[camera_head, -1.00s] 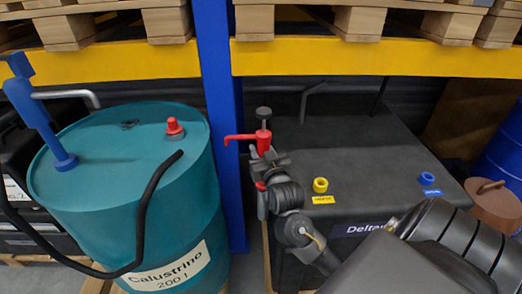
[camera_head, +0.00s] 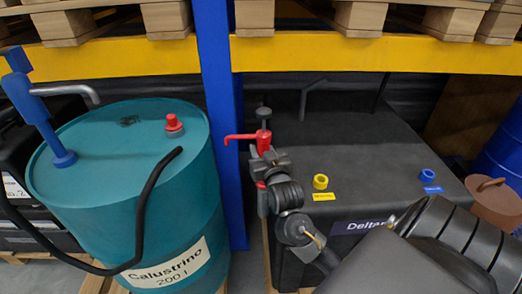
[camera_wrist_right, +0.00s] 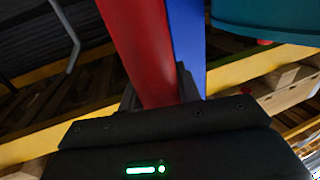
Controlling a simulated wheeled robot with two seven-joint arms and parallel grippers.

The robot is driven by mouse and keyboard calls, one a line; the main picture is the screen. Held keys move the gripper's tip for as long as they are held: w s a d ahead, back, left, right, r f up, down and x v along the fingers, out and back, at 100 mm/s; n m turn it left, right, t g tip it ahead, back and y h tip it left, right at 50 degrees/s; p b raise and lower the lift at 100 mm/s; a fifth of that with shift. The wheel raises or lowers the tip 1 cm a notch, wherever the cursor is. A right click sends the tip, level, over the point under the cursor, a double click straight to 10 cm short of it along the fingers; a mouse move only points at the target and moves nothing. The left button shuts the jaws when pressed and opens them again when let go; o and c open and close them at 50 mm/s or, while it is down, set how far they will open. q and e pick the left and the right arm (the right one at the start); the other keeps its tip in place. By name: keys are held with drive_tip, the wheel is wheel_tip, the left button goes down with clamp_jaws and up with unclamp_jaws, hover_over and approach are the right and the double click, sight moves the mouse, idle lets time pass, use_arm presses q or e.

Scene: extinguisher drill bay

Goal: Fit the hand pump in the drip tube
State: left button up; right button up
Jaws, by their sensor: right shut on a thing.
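The red hand pump (camera_head: 264,138) has a black plunger knob on top and a thin red spout pointing left. It stands roughly upright in my right gripper (camera_head: 264,160), which is shut on its body. In the right wrist view the pump's red body (camera_wrist_right: 142,48) runs up from between the jaws. A little red shows below the gripper; the pump's lower end is hidden by my arm. A yellow ring-shaped fitting (camera_head: 320,182) and a blue one (camera_head: 427,175) sit on the black tank. I cannot tell which part is the drip tube. My left gripper is not in view.
The black tank (camera_head: 365,145) is behind my right arm. A teal drum (camera_head: 110,180) with a red cap (camera_head: 173,123), blue pump (camera_head: 40,115) and black hose (camera_head: 140,220) stands left. A blue post (camera_head: 217,100) and yellow beam (camera_head: 350,55) frame the bay.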

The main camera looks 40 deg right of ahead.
drive_tip(key=shift+f, duration=0.5)
idle(0.3)
drive_tip(key=o, duration=1.2)
drive_tip(key=shift+c, duration=0.2)
drive_tip(key=shift+s, duration=0.1)
drive_tip(key=p+v, duration=0.3)
drive_tip(key=v, duration=0.6)
drive_tip(key=shift+p, duration=0.3)
drive_tip(key=shift+a+f, duration=0.1)
